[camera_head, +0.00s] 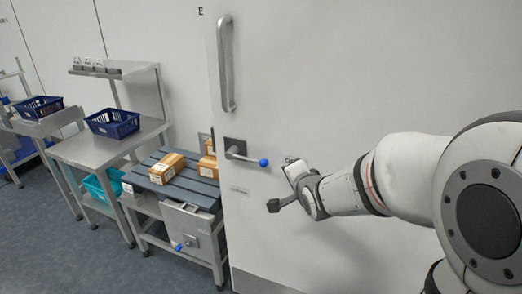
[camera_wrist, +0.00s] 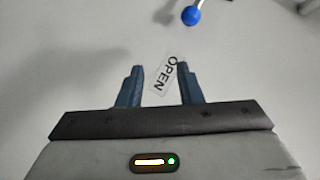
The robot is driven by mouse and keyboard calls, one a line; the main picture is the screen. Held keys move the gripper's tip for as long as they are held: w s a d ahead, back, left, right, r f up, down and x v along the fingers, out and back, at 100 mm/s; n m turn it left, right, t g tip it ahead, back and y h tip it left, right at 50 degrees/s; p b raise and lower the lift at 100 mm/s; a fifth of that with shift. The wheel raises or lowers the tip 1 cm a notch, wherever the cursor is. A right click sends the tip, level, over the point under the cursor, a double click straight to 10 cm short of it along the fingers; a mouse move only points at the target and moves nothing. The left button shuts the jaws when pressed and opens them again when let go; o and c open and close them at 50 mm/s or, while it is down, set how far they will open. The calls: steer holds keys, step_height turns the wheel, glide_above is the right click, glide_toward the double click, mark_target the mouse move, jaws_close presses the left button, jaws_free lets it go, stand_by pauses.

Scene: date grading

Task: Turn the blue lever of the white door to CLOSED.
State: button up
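The white door (camera_head: 290,110) has a grey lever with a blue ball end (camera_head: 263,162). The lever points right from its dark plate, close to level and dipping slightly. In the wrist view the blue ball (camera_wrist: 191,16) is at the top, beyond my fingertips. My gripper (camera_wrist: 160,70) is open and empty in front of the door, to the right of and below the ball in the head view. An OPEN label (camera_wrist: 168,76) shows between the fingers; my gripper partly hides it in the head view. A small plate (camera_head: 240,189) below the lever is unreadable.
A vertical bar handle (camera_head: 227,63) is above the lever. Left of the door stands a slatted bench (camera_head: 200,188) with cardboard boxes (camera_head: 166,168) and a second small blue-ended lever (camera_head: 180,247) on its front. Farther left is a metal table (camera_head: 85,150) with a blue basket (camera_head: 113,123).

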mark_target(256, 161)
steer(key=w+a+m+y, duration=0.1)
steer(key=a, duration=0.1)
steer(key=w+a+f+m+t+y, duration=0.1)
steer(key=a, duration=0.1)
steer(key=w+a+m+t+y+b, duration=0.1)
steer(key=a, duration=0.1)
steer(key=shift+w+f+y, duration=0.2)
steer(key=shift+f+y, duration=0.1)
steer(key=shift+m+y, duration=0.4)
steer(key=x, duration=0.5)
steer(key=p+x, duration=0.1)
steer(key=x, duration=0.2)
steer(key=shift+w+a+r, duration=0.1)
steer(key=shift+a+r, duration=0.15)
steer(key=shift+a, duration=0.25)
jaws_close()
steer(key=shift+d, duration=0.15)
